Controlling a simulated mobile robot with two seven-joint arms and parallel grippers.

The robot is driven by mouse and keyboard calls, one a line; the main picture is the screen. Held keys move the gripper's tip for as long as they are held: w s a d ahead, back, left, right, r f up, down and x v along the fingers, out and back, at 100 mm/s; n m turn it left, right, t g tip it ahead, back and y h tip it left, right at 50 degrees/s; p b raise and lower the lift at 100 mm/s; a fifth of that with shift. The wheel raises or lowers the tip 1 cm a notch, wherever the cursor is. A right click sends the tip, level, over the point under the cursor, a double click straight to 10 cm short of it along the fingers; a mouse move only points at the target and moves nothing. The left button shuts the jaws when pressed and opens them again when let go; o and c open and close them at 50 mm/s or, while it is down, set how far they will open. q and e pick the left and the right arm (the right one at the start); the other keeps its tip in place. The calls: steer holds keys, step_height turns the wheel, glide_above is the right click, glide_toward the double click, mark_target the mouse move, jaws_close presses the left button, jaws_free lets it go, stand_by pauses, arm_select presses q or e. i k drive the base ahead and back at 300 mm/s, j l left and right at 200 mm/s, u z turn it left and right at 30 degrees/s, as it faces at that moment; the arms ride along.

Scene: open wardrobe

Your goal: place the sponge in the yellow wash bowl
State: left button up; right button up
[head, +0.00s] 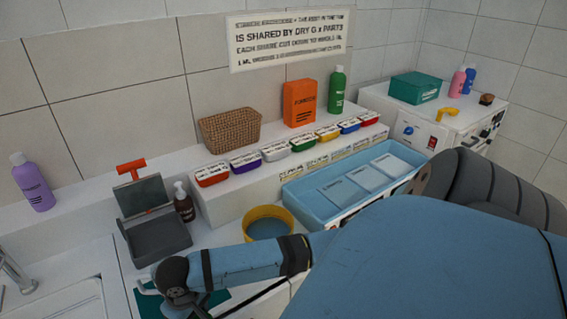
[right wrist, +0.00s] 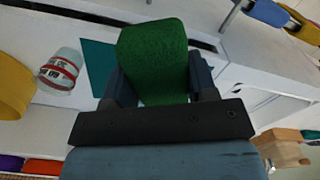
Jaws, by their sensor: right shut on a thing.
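The green sponge (right wrist: 153,50) is in my right gripper (right wrist: 158,82), which is shut on it, one finger on each side, in the right wrist view. In the head view my right arm reaches across from the right. The sponge and the fingertips cannot be made out there. The yellow wash bowl (head: 287,217) stands in front of the blue tray, just behind my right forearm, which hides its near lower part. A yellow curved wall, seemingly the bowl (right wrist: 14,82), shows at the left edge of the wrist view, apart from the sponge. My left gripper is not in view.
A teal mat (right wrist: 97,62) and a white cup with red bands (right wrist: 63,68) lie between the sponge and the yellow wall. The blue tray (head: 295,196), dark dustpan (head: 158,238) and brown bottle (head: 184,205) flank the bowl. Several small labelled tubs line the ledge behind.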

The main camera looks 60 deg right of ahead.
mark_target(268, 239)
steer(key=k+l, duration=0.1)
steer(key=l, duration=0.3)
steer(key=k+l, duration=0.1)
steer(key=l, duration=0.35)
steer(key=k+l+z, duration=0.1)
steer(key=l, duration=0.3)
steer(key=k+l, duration=0.1)
steer(key=l, duration=0.35)
